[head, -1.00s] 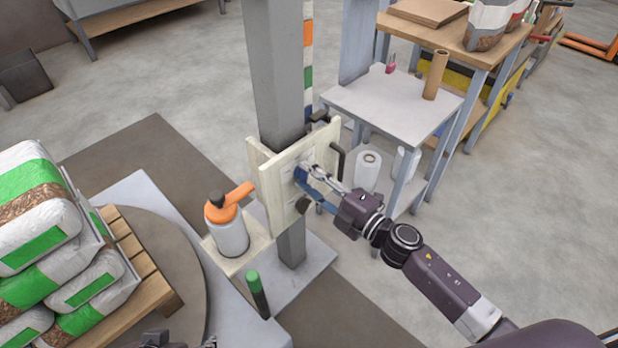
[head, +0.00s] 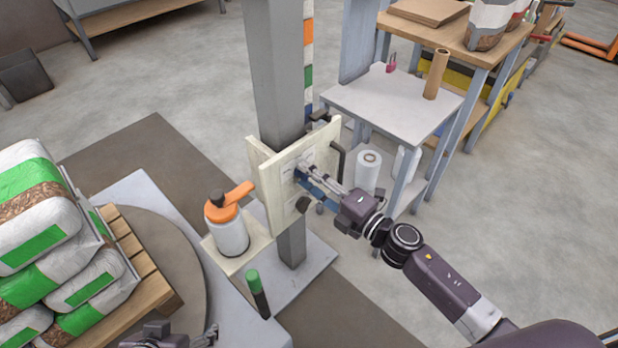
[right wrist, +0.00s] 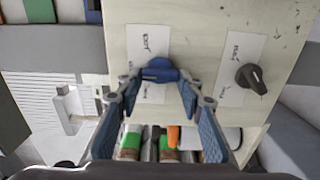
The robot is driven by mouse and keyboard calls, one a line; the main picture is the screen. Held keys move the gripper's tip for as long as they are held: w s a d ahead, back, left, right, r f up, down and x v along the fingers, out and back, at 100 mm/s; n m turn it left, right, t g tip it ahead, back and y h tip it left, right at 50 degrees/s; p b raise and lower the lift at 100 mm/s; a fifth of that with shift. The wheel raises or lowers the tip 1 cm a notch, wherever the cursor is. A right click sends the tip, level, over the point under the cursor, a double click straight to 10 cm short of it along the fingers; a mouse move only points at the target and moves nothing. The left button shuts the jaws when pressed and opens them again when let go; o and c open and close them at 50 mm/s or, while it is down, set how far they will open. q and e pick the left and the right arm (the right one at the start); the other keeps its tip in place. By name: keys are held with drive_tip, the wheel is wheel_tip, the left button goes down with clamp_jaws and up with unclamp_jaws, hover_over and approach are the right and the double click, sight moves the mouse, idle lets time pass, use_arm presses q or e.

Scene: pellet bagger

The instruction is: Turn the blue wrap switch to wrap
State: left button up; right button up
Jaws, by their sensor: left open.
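The blue wrap switch (right wrist: 158,70) is a knob on a pale panel (head: 277,201), beside a paper label with handwriting too small to read. Its grip bar lies roughly crosswise in the right wrist view. My right gripper (right wrist: 158,82) is at the panel with one fingertip on each side of the knob; it also shows in the head view (head: 301,177). Its fingers are spread around the knob, and I cannot tell whether both press on it. In the head view the fingers largely hide the knob. My left gripper (head: 168,338) is open at the bottom edge, partly cut off.
A black knob (right wrist: 249,77) sits right of the blue one in the wrist view. A grey post (head: 275,80) stands behind the panel. An orange-topped bottle (head: 230,235) and a green-capped marker (head: 257,292) stand nearby. Stacked bags (head: 40,220) are at left.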

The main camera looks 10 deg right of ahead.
drive_tip(key=o, duration=0.4)
drive_tip(key=v, duration=1.2)
drive_tip(key=shift+f, duration=0.1)
